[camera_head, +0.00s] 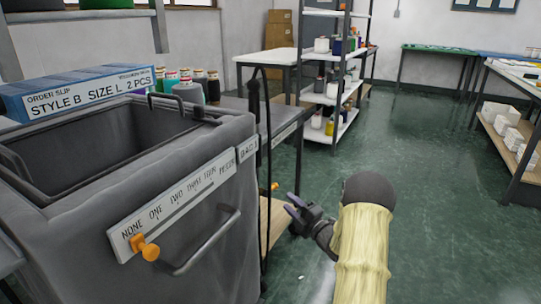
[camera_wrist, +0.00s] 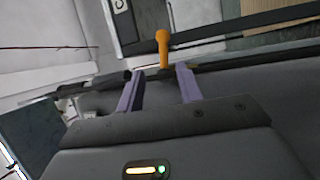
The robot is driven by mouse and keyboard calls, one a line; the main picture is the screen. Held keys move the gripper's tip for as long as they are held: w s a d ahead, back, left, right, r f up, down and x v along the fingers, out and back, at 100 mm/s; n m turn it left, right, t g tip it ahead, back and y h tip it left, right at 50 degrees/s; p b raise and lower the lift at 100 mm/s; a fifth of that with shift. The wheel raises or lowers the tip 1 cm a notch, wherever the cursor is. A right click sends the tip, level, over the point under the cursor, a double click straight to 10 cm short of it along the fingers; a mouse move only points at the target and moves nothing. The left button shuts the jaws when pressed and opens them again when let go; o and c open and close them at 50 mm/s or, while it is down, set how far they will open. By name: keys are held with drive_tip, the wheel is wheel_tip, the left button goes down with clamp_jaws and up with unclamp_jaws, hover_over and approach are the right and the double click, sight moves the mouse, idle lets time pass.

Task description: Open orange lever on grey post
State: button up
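A small orange lever (camera_head: 275,186) shows in the head view, beside a thin dark upright at the end of the bench. In the wrist view the orange lever (camera_wrist: 163,46) has a rounded knob and stands just beyond the fingertips, roughly between them. I cannot clearly make out the grey post that bears it. My gripper (camera_head: 291,205) has purple fingers and is a little right of the lever in the head view. In the wrist view my gripper (camera_wrist: 160,85) is open and empty, its fingers apart. The lever looks untouched.
A large grey bin (camera_head: 190,150) fills the left, with a bar handle (camera_head: 207,243) and an orange knob (camera_head: 147,249) on its label strip. A blue order slip box (camera_head: 80,92) lies behind. A shelf rack (camera_head: 328,95) stands beyond. The green floor (camera_head: 420,150) is open to the right.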

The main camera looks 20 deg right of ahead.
drive_tip(key=r+p+v, duration=0.1)
drive_tip(key=v, duration=0.5)
drive_tip(key=w+a+r+m+g+h+p, duration=0.35)
drive_tip(key=a+r+m+p, duration=0.2)
drive_tip(key=r+p, duration=0.6)
drive_tip(key=s+a+r+m+g+h+p, duration=0.1)
drive_tip(key=s+a+r+m+g+p, duration=0.1)
drive_tip(key=r+p, duration=0.3)
drive_tip(key=s+a+r+m+g+h+p, duration=0.1)
drive_tip(key=s+a+r+m+g+p, duration=0.1)
drive_tip(key=r+p, duration=0.4)
drive_tip(key=a+m+g, duration=0.1)
drive_tip(key=a+m, duration=0.1)
drive_tip(key=shift+s+a, duration=0.2)
drive_tip(key=shift+a, duration=0.1)
drive_tip(key=shift+r, duration=0.15)
